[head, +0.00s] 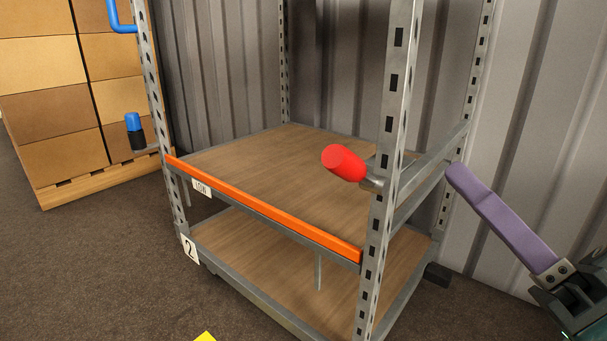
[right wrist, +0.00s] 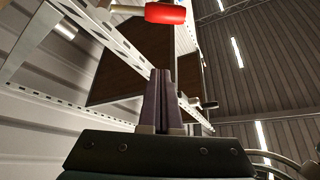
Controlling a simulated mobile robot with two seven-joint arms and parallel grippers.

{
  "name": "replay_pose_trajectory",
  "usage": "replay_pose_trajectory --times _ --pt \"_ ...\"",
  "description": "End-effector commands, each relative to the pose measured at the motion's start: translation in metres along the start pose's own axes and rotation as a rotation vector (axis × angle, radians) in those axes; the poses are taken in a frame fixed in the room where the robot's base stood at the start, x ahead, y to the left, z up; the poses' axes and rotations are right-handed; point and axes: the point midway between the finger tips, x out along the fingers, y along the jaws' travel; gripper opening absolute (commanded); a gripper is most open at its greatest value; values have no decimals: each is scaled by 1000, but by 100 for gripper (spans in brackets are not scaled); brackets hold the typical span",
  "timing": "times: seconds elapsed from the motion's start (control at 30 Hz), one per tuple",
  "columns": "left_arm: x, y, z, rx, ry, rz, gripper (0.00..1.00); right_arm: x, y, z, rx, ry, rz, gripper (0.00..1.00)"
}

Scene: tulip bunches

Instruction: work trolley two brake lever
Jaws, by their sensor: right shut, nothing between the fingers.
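The trolley (head: 268,212) carries a white plate with a 2 on its near left post. A lever with a red grip (head: 344,162) sticks out from its near right post; the grip also shows at the top of the right wrist view (right wrist: 165,13). A blue-and-black handle (head: 135,131) sits beside the left post. I cannot tell from its look which one is the brake. My right gripper (head: 455,172) has purple fingers, shut and empty, to the right of the red grip and apart from it. My left gripper is out of view.
An orange bar (head: 258,207) runs along the front of the upper wooden shelf, with a small label. Stacked boxes (head: 56,107) stand on a pallet at the left. A corrugated wall (head: 540,110) is close behind.

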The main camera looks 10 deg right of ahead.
Motion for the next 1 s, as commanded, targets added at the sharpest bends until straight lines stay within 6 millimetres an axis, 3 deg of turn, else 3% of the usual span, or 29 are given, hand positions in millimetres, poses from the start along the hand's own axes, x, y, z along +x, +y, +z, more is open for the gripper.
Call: replay_pose_trajectory --times 0.17,0.57,0.73,1.0 --pt "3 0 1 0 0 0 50 16 0 -1 1 6 -5 0" --pt "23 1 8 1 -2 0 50 99 0 0 0 6 -5 0" --pt "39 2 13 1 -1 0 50 89 2 27 4 0 1 0" --pt "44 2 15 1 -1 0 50 86 0 38 -1 1 -1 0"
